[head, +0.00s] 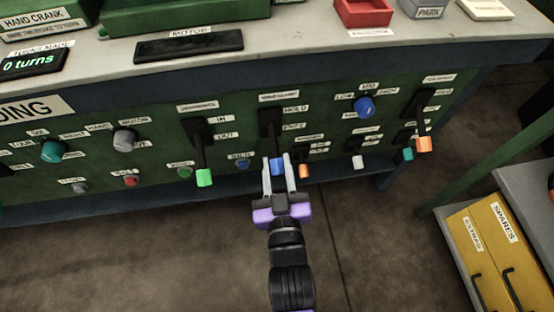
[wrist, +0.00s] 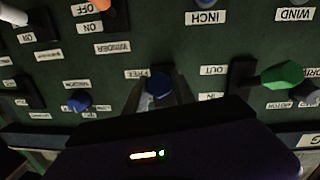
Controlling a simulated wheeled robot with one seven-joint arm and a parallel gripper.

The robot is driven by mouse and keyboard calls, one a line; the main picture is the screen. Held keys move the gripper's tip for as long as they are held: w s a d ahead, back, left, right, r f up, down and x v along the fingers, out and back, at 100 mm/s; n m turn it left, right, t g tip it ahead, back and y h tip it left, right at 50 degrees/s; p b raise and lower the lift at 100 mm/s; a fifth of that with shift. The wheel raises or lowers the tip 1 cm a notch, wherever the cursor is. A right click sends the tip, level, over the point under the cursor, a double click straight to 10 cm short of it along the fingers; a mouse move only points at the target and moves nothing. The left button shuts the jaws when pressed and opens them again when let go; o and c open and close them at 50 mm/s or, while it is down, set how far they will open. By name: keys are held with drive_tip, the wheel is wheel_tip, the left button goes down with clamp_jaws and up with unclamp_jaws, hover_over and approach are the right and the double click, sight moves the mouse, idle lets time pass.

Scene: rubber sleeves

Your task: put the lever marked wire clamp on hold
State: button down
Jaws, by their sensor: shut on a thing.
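The wire clamp lever (head: 277,164) is on the green panel, under a small label whose words are hard to read. Its black slot plate (head: 271,122) has a HOLD label (head: 296,108) at the upper right and a FREE label (head: 293,126) below that. The lever points down, toward the FREE side, and has a blue tip. My gripper (head: 279,166) is shut on that blue tip, with one finger on each side. In the wrist view, which is upside down, the blue tip (wrist: 158,84) sits between the fingers beside the FREE label (wrist: 137,74).
A green-tipped lever (head: 203,176) is to the left, an orange-tipped switch (head: 304,171) close to the right. A blue knob (head: 364,106) and another orange-tipped lever (head: 423,143) are further right. Yellow drawers (head: 483,246) stand at the lower right.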

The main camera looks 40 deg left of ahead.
sight(276, 150)
drive_tip(key=shift+s+d+r+g+h+p, duration=0.15)
drive_tip(key=shift+r+g+h+p, duration=0.7)
drive_tip(key=shift+p, duration=2.45)
drive_tip(key=shift+s+d+r+g+h+p, duration=0.15)
drive_tip(key=shift+r+g+h+p, duration=0.65)
drive_tip(key=shift+p, duration=2.45)
wheel_tip(276, 150, up, 3)
drive_tip(key=g+h+p, duration=0.1)
drive_tip(key=p, duration=0.6)
drive_tip(key=shift+f+h+p, duration=0.15)
drive_tip(key=shift+h+p, duration=0.1)
drive_tip(key=shift+p, duration=0.1)
drive_tip(key=r+g+h+p, duration=0.1)
drive_tip(key=p, duration=0.2)
drive_tip(key=r+g+h+p, duration=0.1)
drive_tip(key=p, duration=0.2)
drive_tip(key=shift+w+a+n+p, duration=0.15)
drive_tip(key=shift+a+n+p, duration=0.05)
drive_tip(key=shift+n+p, duration=0.1)
drive_tip(key=h+p, duration=0.1)
drive_tip(key=p, duration=0.1)
drive_tip(key=r+g+p, duration=0.1)
drive_tip(key=shift+w+a+h+p, duration=0.25)
drive_tip(key=shift+a+h+p, duration=0.05)
drive_tip(key=shift+h+p, duration=0.1)
drive_tip(key=c, duration=1.1)
unclamp_jaws()
drive_tip(key=shift+o, duration=0.2)
drive_tip(key=shift+r, duration=0.1)
